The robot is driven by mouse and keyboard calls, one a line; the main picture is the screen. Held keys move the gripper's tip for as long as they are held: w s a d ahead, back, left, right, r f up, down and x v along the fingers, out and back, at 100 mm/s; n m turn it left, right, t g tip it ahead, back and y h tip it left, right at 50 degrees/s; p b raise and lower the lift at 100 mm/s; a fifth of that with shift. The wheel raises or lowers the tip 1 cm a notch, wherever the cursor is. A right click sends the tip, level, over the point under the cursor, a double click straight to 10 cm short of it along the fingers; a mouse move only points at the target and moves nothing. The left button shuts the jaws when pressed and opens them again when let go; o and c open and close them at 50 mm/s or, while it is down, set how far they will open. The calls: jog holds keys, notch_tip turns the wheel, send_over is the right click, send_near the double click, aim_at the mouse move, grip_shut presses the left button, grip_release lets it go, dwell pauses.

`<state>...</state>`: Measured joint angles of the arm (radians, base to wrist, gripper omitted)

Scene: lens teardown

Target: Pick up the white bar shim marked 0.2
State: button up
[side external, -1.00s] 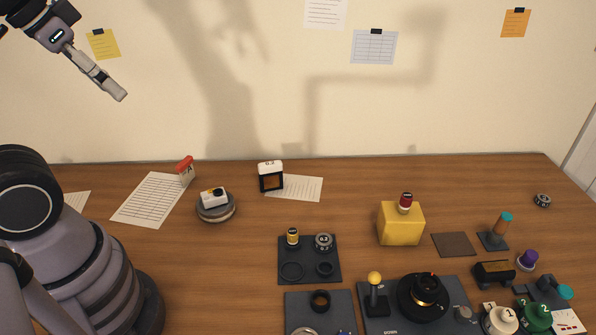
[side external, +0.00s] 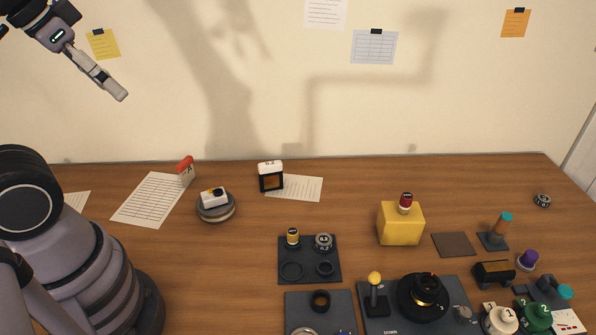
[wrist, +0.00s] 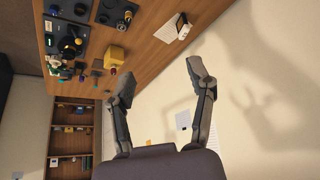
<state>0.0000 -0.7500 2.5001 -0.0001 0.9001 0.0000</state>
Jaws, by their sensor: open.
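The white bar shim marked 0.2 (side external: 270,168) lies across the top of a small black square frame (side external: 271,183) near the back of the desk. In the wrist view, the small shape of the frame and shim (wrist: 182,24) shows near the top, too small to read. My gripper (side external: 121,96) is high at the upper left in the side view, well above the desk and far from the shim. The wrist view shows its two fingers (wrist: 160,74) spread wide with nothing between them.
A red-topped card holder (side external: 186,168) and a round stand (side external: 217,211) with a white block are left of the frame. A dark tray (side external: 296,258) holds rings and a round part also marked 0.2 (side external: 323,241). A yellow block (side external: 401,226) stands right. Desk around the frame is mostly clear.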

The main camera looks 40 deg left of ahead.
jog(key=w+a+f+m+t+y, duration=0.15)
jog(key=w+a+f, duration=0.35)
jog(key=w, duration=0.5)
jog(key=w+a+f+m+t+y, duration=0.1)
jog(key=w+a+f+m, duration=0.1)
jog(key=w+a, duration=0.7)
jog(key=m+t+h, duration=0.2)
jog(key=m+h, duration=0.1)
jog(key=h, duration=0.3)
send_near(260, 165)
jog(key=w+a+r, duration=0.2)
jog(key=a+r, duration=0.1)
jog(key=a, duration=0.1)
notch_tip(260, 165, down, 4)
jog(key=s+d+t+h, duration=0.1)
jog(key=s+d+h, duration=0.1)
jog(key=s+h, duration=0.15)
jog(key=shift+t, duration=0.25)
jog(key=x, duration=0.8)
jog(key=shift+w+a+f, duration=0.1)
jog(key=shift+w+f, duration=0.05)
jog(key=shift+w, duration=0.2)
jog(key=x, duration=0.5)
jog(key=shift+w+f, duration=0.2)
jog(key=shift+f, duration=0.2)
